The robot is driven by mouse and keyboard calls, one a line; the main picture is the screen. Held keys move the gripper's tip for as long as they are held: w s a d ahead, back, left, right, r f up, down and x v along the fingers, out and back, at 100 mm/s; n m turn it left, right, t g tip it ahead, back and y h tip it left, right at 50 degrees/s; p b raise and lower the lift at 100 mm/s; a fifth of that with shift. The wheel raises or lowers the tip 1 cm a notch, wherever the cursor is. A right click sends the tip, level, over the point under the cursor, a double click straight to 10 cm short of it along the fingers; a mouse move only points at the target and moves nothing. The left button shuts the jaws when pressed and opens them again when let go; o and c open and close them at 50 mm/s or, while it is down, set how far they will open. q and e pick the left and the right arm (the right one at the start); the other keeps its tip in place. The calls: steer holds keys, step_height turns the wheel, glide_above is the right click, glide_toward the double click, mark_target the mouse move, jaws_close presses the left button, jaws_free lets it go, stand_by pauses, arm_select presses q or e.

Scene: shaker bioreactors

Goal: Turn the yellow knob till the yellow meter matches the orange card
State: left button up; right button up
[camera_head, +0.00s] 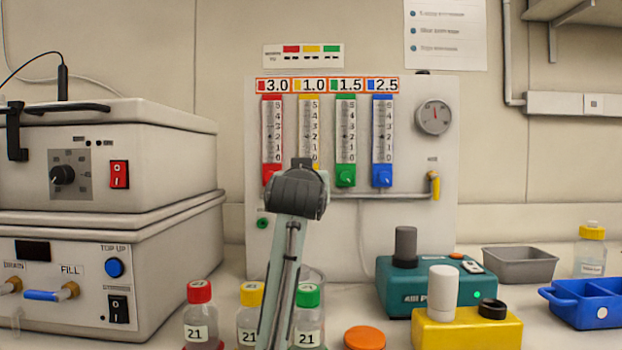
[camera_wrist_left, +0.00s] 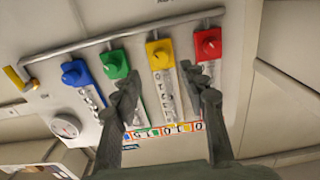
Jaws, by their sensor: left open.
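The yellow meter (camera_head: 309,125) is a numbered tube on the white panel, second from the left. An orange-framed card (camera_head: 313,85) reading 1.0 is above it. My left gripper (camera_head: 302,163) covers the yellow knob and the bottom of the meter in the head view; the meter's level is too small to read. In the upside-down left wrist view, the yellow knob (camera_wrist_left: 161,57) shows uncovered. There my left gripper (camera_wrist_left: 163,80) is open and empty, its fingertips on either side of the yellow column, with the knob beyond them. Contact cannot be told. My right gripper is not in view.
The red knob (camera_head: 271,175), green knob (camera_head: 345,177) and blue knob (camera_head: 382,177) are close beside. A pipe (camera_head: 400,196) runs below. Capped bottles (camera_head: 200,320), a teal pump (camera_head: 437,285) and a yellow block (camera_head: 466,332) stand on the bench.

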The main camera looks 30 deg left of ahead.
arm_select(q)
steer(key=x, duration=0.6)
steer(key=shift+w+a+p, duration=0.2)
steer(key=shift+w+p, duration=0.15)
steer(key=shift+p, duration=0.1)
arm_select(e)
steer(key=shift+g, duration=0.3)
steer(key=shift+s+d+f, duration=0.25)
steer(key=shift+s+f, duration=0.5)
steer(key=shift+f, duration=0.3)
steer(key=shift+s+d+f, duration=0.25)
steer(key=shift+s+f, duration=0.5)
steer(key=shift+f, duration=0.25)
arm_select(q)
jaws_close()
